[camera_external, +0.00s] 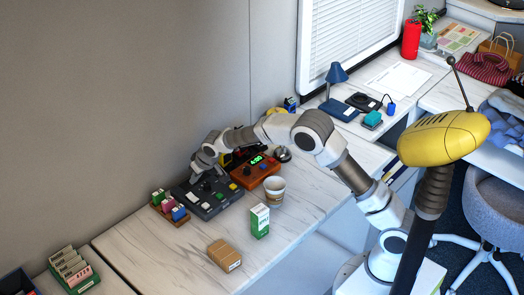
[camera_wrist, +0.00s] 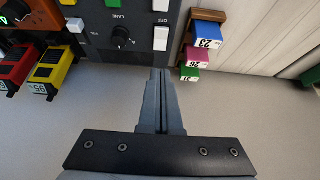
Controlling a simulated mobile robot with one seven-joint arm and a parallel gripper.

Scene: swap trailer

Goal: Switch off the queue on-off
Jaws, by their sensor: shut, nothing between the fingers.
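The dark grey control panel (camera_external: 213,205) lies on the counter near the wall. In the wrist view the panel (camera_wrist: 100,40) fills the top middle, with a black LANE knob (camera_wrist: 121,38). At its right side are a white switch (camera_wrist: 161,33) and another white piece (camera_wrist: 161,5), with OFF lettering showing upside down. No queue label is readable, so I cannot tell which control is the queue on-off. My gripper (camera_wrist: 161,71) is shut and empty, its tips close to the panel edge near the lower white switch; contact cannot be told. In the outside view my gripper (camera_external: 197,172) is over the panel's wall side.
A wooden rack of coloured stamps (camera_external: 170,208) stands left of the panel. An orange box with a green display (camera_external: 257,170) stands right. Red and yellow blocks (camera_wrist: 50,70) are near the panel.

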